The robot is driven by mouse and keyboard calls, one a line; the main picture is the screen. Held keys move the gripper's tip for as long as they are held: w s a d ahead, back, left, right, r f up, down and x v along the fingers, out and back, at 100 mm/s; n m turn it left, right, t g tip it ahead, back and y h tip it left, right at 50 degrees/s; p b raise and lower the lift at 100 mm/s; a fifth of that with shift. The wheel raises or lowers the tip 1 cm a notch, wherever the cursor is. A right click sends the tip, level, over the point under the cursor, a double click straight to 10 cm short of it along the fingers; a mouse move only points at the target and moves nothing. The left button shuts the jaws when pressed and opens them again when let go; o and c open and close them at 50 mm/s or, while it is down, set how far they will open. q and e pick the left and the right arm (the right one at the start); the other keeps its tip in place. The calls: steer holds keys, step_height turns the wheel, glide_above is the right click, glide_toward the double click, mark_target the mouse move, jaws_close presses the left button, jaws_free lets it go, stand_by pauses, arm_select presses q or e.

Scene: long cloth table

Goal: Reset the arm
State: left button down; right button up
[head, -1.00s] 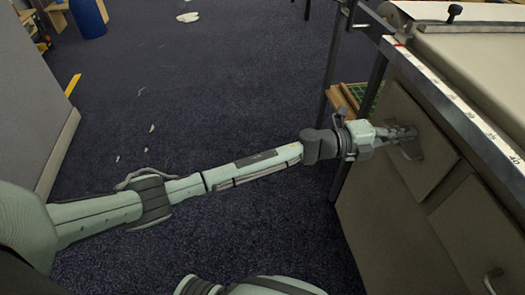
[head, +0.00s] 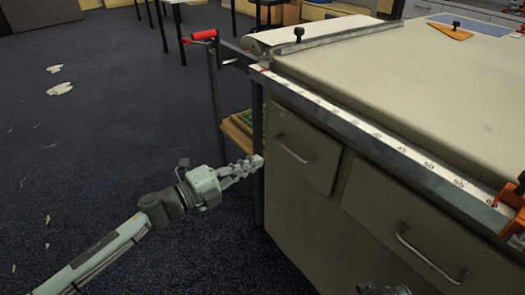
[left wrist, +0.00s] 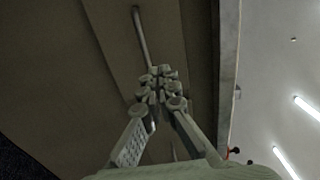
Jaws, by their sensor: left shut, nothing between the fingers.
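My left gripper (head: 256,162) reaches in from the left, its fingers together and empty. It is beside the left front edge of the long cloth table (head: 400,70), left of the upper-left drawer (head: 302,150). That drawer appears closed, and its bar handle (head: 292,150) is clear of the fingers in the head view. In the left wrist view the fingers (left wrist: 156,75) are closed, with a metal handle (left wrist: 140,35) beyond their tips.
A second drawer front with a handle (head: 425,258) lies to the right. A red-handled crank (head: 204,35) sticks out at the table's far left corner. Orange clamps (head: 512,215) sit at the right edge. Dark carpet (head: 110,140) on the left is mostly open, with a few scraps.

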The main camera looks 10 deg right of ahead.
arm_select(q)
steer(key=a+f+n+t+y, duration=0.2)
steer(key=a+f+n+y, duration=0.3)
steer(key=a+n+y, duration=0.35)
steer(key=a+f+n+t+y, duration=0.3)
steer(key=a+f+n+y, duration=0.25)
steer(key=a+n, duration=0.45)
steer(key=s+a+f+n+g+y, duration=0.1)
steer(key=s+a+f+n+g, duration=0.2)
steer(key=s, duration=0.6)
steer(key=s+a+f+n+g+y, duration=0.1)
steer(key=s+a+f+n+g, duration=0.2)
steer(key=s+f, duration=0.4)
steer(key=s+a+f+n+g+y, duration=0.1)
steer(key=s+a+f+n+g, duration=0.3)
steer(key=s, duration=0.7)
step_height(320, 180, down, 2)
steer(key=shift+a+f+g, duration=0.1)
steer(key=shift+a+g, duration=0.4)
steer(key=shift+a, duration=0.55)
steer(key=shift+s, duration=0.1)
